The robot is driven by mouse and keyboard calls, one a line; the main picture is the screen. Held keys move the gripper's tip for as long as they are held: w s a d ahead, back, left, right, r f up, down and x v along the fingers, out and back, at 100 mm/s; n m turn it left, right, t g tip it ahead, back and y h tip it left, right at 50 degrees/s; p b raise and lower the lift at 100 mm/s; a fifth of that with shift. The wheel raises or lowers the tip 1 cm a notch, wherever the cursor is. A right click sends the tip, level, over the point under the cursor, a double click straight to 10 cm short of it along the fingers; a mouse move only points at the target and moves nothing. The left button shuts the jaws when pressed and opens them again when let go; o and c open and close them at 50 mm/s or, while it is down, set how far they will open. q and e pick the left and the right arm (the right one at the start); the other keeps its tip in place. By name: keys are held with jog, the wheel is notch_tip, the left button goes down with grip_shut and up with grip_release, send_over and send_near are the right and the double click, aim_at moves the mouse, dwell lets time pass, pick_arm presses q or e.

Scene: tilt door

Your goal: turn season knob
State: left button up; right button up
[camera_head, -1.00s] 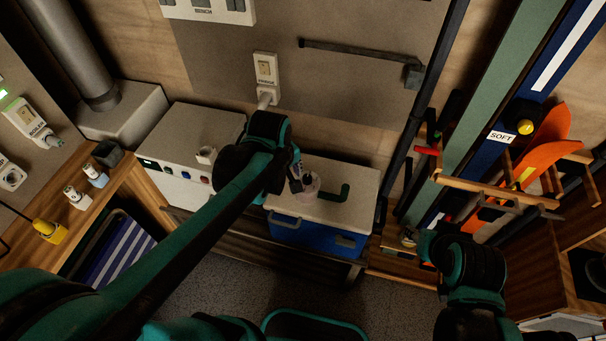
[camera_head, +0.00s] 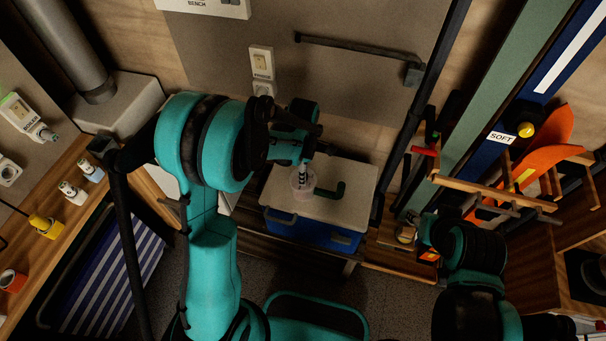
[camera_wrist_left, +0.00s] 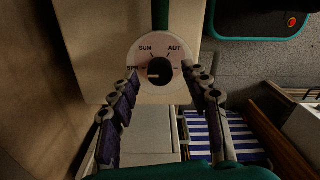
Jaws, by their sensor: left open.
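The season knob (camera_wrist_left: 160,71) is a black round centre on a white dial in the left wrist view. The dial reads SPR, SUM and AUT, and a pale mark on the black centre lies on its left, SPR side. In the head view the pale dial (camera_head: 302,184) sits on the light lid of a blue box. My left gripper (camera_wrist_left: 164,77) is open, with a finger on each side of the knob; I cannot tell if they touch it. It also shows in the head view (camera_head: 303,166), pointing down at the dial. My right gripper (camera_head: 408,234) is small and dark beside the rack.
The blue box (camera_head: 312,231) carries a green L-shaped handle (camera_head: 330,191) right of the dial. A rack (camera_head: 490,192) with orange items stands at the right. A wooden shelf (camera_head: 65,222) with plugs is at the left. My left arm hides much of the white cabinet.

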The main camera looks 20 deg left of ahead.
pick_arm(q)
jog(key=shift+f, duration=0.55)
grip_shut()
jog(key=shift+m, duration=0.4)
jog(key=m+b, duration=0.1)
jog(key=m, duration=1)
